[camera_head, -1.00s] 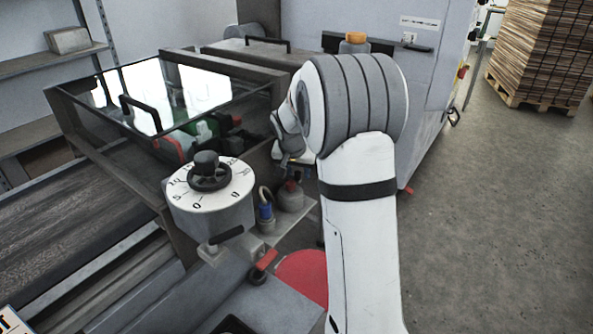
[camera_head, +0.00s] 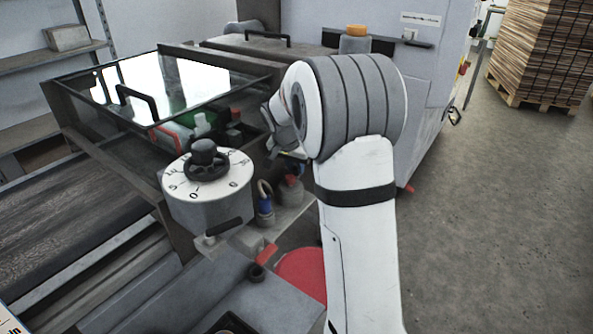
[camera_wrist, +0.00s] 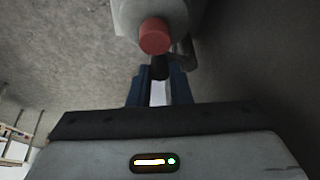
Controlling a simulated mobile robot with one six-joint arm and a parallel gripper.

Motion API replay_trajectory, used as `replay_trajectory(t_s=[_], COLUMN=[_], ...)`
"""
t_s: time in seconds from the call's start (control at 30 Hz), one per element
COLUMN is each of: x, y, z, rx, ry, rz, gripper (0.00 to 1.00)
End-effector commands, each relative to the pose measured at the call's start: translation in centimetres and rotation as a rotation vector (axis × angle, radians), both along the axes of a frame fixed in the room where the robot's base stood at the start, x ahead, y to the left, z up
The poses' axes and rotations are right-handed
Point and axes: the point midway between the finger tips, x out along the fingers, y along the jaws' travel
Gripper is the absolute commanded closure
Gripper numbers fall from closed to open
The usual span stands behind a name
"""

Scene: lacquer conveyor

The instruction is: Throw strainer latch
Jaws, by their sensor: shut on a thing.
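The strainer, a grey rounded body (camera_wrist: 125,18) with a red cap (camera_wrist: 155,37), fills the top of the wrist view. In the head view the grey strainer body (camera_head: 289,196) with its reddish top stands on a small shelf beside the machine. My gripper (camera_wrist: 160,78) has its blue fingers closed around a small black piece (camera_wrist: 160,68), which looks like the latch's grip, just below the red cap. A dark bent bar (camera_wrist: 186,50) shows beside it. In the head view my gripper (camera_head: 292,154) is just above the strainer, partly hidden by my wrist.
A blue-collared fitting (camera_head: 264,205) stands left of the strainer. A glass-lidded tank (camera_head: 170,95) lies behind, a tall grey cabinet (camera_head: 440,85) behind my arm.

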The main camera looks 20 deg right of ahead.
Motion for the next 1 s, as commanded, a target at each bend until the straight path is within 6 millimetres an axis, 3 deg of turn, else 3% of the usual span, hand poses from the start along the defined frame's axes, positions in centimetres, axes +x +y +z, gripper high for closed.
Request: replay_trajectory(t_s=[0.47,0.5,0.7,1.0], x=[-0.14,-0.14,-0.11,-0.11], y=[0.39,0.39,0.41,0.48], z=[-0.06,-0.06,-0.03,0.20], rx=[-0.001,-0.001,-0.001,-0.001], ry=[0.002,0.003,0.001,-0.001], rz=[-0.081,-0.080,-0.080,-0.079], gripper=[1.00,0.80,0.64,0.60])
